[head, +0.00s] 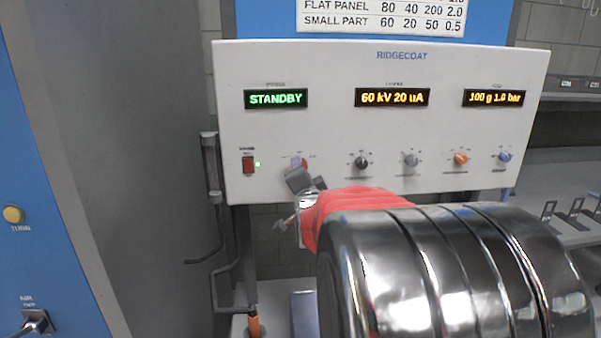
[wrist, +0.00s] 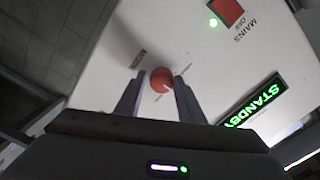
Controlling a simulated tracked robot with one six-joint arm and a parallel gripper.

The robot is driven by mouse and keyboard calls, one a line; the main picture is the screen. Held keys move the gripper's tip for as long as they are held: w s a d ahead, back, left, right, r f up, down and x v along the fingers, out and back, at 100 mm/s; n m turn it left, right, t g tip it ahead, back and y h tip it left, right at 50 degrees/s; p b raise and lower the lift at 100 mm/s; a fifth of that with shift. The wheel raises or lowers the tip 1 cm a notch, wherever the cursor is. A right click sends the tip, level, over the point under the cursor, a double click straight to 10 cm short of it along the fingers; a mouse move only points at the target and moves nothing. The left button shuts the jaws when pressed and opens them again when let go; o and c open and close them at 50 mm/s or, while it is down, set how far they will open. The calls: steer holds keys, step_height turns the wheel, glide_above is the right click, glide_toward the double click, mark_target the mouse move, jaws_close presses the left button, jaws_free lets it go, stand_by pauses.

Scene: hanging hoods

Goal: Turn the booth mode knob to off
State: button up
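The white control panel (head: 330,130) has a green display (head: 276,98) reading STANDBY. The booth mode knob, red and round, sits below it at the left of the knob row. In the head view only a bit of it (head: 304,162) shows behind my gripper (head: 298,170). In the wrist view the knob (wrist: 161,80) is face-on, between the two grey fingers of my gripper (wrist: 159,88). A narrow gap seems to show on each side, so the fingers look open around it. Its scale marks are too small to read.
A red mains switch (head: 248,165) with a green light is left of the knob. Black (head: 362,162), grey (head: 411,160), orange (head: 461,158) and blue (head: 504,157) knobs are to the right. A bent metal rod (head: 213,170) hangs along the panel's left edge.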

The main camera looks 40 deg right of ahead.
steer(key=o, duration=0.3)
steer(key=shift+o, duration=0.2)
steer(key=shift+r, duration=0.1)
steer(key=shift+a, duration=0.1)
steer(key=v, duration=1.3)
steer(key=shift+s, duration=0.35)
steer(key=shift+a, duration=0.1)
